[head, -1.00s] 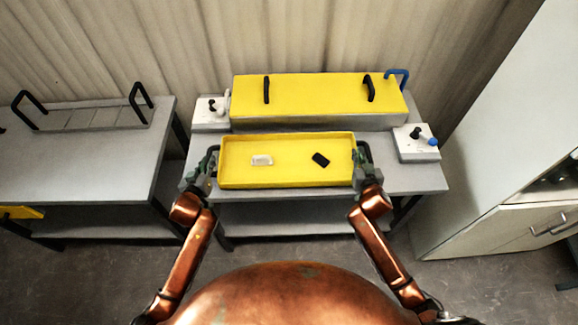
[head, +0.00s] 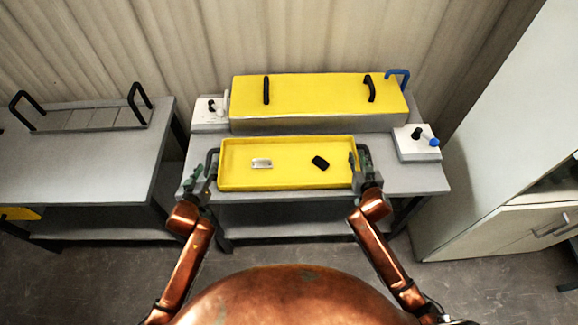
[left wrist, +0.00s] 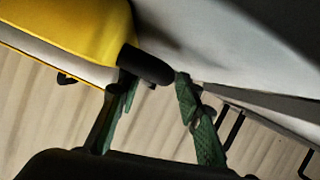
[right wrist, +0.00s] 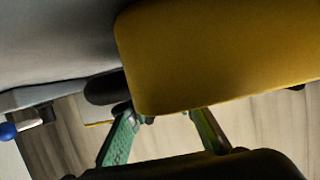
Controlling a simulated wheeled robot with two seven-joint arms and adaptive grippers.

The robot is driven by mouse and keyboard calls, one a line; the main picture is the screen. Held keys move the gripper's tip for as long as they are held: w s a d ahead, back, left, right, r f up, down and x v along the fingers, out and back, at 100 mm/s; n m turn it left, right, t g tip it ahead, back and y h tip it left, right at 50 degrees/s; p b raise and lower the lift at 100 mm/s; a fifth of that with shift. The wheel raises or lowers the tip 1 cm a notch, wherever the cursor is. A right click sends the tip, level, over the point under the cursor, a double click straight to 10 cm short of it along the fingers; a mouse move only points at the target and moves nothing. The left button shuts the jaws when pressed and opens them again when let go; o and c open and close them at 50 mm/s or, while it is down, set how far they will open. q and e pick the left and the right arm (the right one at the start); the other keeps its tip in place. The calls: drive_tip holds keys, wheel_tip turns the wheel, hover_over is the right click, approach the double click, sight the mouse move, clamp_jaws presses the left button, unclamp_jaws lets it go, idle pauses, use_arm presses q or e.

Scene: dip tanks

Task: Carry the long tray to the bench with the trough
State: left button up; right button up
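The long yellow tray (head: 285,183) lies level at the front of the middle grey bench, with a black handle at each end. It holds a small whitish block and a black block. My left gripper (head: 193,178) is open at the tray's left handle (head: 211,160); in the left wrist view the handle's dark end (left wrist: 145,66) shows near the spread fingers. My right gripper (head: 360,160) is open at the right end; the right wrist view shows spread fingers under the tray's edge (right wrist: 225,60) and a dark handle (right wrist: 102,88) beside one finger. I cannot tell whether either touches.
Behind the tray stands a long yellow-topped box (head: 315,95) with black handles. White control boxes (head: 417,146) (head: 210,117) flank it. A pale cabinet (head: 500,130) stands right, with floor between.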

use_arm(q)
drive_tip(key=v, duration=0.9)
drive_tip(key=shift+s+r, duration=0.15)
drive_tip(key=shift+s, duration=0.05)
use_arm(e)
drive_tip(key=shift+s, duration=0.1)
drive_tip(key=v, duration=1.2)
drive_tip(key=shift+d, duration=0.1)
